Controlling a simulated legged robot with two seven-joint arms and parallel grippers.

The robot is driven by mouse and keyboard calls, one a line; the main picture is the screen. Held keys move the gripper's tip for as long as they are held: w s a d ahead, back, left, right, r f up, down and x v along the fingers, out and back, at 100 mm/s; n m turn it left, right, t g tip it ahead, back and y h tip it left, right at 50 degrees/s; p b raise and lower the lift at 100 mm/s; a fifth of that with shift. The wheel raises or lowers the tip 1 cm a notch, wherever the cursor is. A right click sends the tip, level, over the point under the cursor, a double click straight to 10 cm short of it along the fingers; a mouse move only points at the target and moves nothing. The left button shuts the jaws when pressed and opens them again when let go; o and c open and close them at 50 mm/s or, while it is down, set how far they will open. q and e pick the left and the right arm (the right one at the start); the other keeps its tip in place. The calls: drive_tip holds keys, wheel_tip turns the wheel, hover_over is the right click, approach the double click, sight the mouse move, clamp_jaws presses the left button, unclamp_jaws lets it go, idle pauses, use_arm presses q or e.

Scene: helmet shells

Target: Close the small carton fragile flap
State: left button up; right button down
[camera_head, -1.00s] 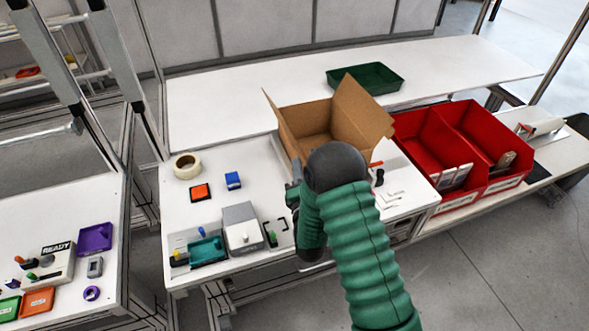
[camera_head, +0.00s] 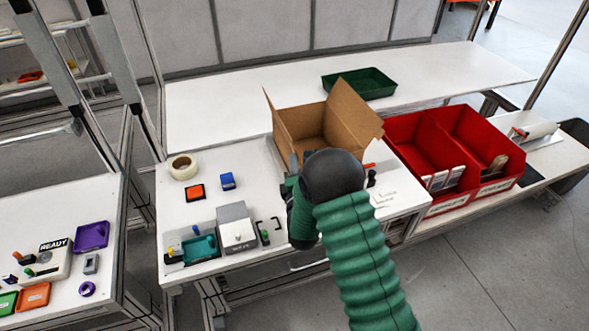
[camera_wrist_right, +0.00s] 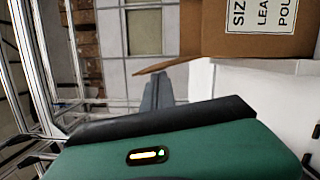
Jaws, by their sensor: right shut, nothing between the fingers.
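The small brown carton (camera_head: 300,122) stands open on the white bench in the head view. One flap (camera_head: 272,112) stands up at its left and a larger flap (camera_head: 352,112) at its right. Its front is partly hidden by my right arm. In the wrist view, the carton (camera_wrist_right: 225,42) is at top right with a printed label, and a flap edge (camera_wrist_right: 180,62) sticks out to the left. My right gripper (camera_head: 293,162) is shut and empty at the carton's front left; its fingers (camera_wrist_right: 158,85) point just below that flap edge. Contact cannot be told. My left gripper is out of view.
Red bins (camera_head: 430,150) stand right of the carton. A green tray (camera_head: 358,84) lies behind it. A tape roll (camera_head: 183,167), an orange block (camera_head: 196,193), a blue block (camera_head: 228,181) and a grey box (camera_head: 237,228) sit to the left. The back bench's left part is clear.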

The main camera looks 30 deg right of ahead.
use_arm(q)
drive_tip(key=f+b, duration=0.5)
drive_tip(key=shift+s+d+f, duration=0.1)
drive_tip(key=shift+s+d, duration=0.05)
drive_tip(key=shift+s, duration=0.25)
use_arm(e)
drive_tip(key=s+d+f+m+g+y, duration=0.1)
drive_tip(key=d+f+m+y, duration=0.1)
drive_tip(key=d+m, duration=0.3)
drive_tip(key=s+d+f+m+g+y, duration=0.1)
drive_tip(key=d+m, duration=0.4)
drive_tip(key=m, duration=0.6)
drive_tip(key=shift+s+d+f+m+y, duration=0.3)
drive_tip(key=shift+f+y, duration=0.2)
drive_tip(key=shift+y, duration=0.2)
drive_tip(key=shift+f, duration=0.15)
